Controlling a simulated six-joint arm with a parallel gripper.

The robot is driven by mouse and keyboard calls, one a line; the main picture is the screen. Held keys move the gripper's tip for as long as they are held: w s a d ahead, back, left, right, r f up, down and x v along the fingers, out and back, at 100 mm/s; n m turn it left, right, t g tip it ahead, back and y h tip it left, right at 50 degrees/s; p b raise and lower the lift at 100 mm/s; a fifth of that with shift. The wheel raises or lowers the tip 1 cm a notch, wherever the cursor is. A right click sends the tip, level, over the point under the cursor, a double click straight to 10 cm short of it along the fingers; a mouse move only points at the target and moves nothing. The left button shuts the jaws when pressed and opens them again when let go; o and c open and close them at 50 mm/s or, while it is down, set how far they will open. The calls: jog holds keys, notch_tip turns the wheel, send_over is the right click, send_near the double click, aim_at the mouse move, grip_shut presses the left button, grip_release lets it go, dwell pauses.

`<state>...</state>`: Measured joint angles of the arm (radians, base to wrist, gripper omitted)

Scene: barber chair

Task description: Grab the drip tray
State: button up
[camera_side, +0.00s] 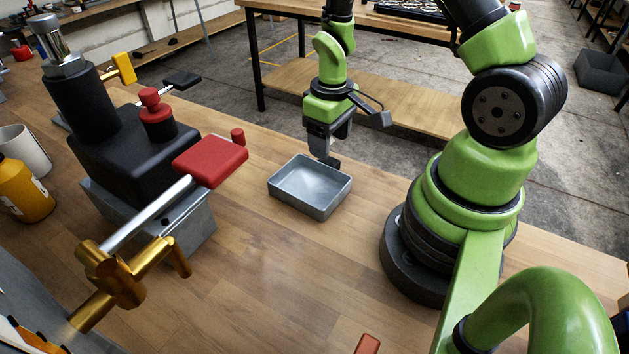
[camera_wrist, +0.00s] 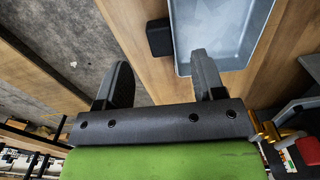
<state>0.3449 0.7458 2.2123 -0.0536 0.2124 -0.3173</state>
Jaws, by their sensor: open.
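The drip tray is a shallow grey metal rectangular tray (camera_side: 308,192) lying upright and empty on the wooden bench. It also shows at the top of the wrist view (camera_wrist: 215,32), cut off by the frame edge. A small black block (camera_wrist: 160,38) sits against one side of the tray; I cannot tell if it is part of it. My gripper (camera_side: 326,150) points down over the tray's far edge in the side view. In the wrist view my gripper (camera_wrist: 160,78) is open and empty, its right finger near the tray's corner, its left finger over the floor beyond the bench.
Left of the tray stands a black machine (camera_side: 118,150) with a red-padded lever (camera_side: 210,160) reaching towards the tray. A yellow bottle (camera_side: 24,192) and white cup (camera_side: 22,150) are at far left. The bench is clear in front of the tray; its far edge is close behind.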

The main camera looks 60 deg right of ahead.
aim_at(329, 161)
jog(key=shift+a+f, duration=0.15)
jog(key=shift+f, duration=2.6)
jog(key=c, duration=1.1)
jog(key=shift+r, duration=0.1)
